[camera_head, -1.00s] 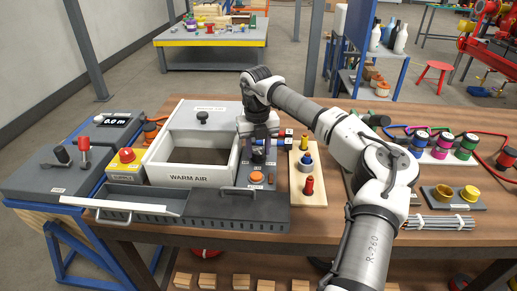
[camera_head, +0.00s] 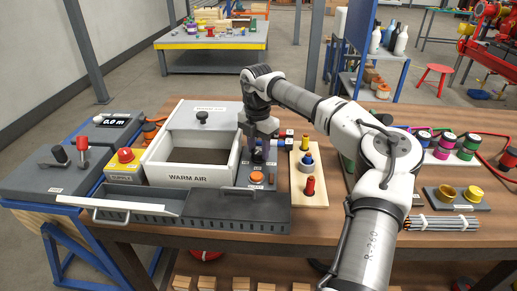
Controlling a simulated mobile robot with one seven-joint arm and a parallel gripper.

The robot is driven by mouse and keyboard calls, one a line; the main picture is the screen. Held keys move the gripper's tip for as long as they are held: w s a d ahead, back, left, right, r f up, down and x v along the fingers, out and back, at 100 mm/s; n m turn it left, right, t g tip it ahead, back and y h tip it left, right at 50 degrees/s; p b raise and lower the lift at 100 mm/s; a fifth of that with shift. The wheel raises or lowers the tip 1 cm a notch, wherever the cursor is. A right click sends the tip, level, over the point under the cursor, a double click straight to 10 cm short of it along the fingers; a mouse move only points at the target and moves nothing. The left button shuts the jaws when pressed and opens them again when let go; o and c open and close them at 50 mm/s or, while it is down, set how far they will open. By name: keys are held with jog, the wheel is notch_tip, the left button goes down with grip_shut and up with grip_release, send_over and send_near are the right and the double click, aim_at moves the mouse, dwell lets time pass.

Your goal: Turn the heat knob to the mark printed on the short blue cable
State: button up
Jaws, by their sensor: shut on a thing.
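My gripper (camera_head: 258,158) points down over the grey control panel (camera_head: 270,187), right of the white WARM AIR box (camera_head: 190,178). It is shut on a small dark knob, which I take to be the heat knob; the fingers largely hide it, and its pointer and scale cannot be read. An orange button (camera_head: 256,177) sits on the panel just in front of the gripper. I cannot make out a short blue cable or any mark printed on one.
A wooden board (camera_head: 309,188) with red, blue and yellow-topped pieces stands close right of the panel. A red button on a yellow box (camera_head: 125,161) is at left. Colored spools (camera_head: 443,147) stand at right. My arm covers part of the table.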

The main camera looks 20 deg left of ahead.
aim_at(258, 150)
jog(key=m+b, duration=0.1)
jog(key=m, duration=0.5)
jog(key=shift+w+r, duration=0.1)
jog(key=shift+m, duration=0.3)
dwell(0.3)
jog(key=o, duration=1)
notch_tip(258, 150, up, 14)
jog(key=shift+a+f+b, duration=0.1)
jog(key=shift+b, duration=0.25)
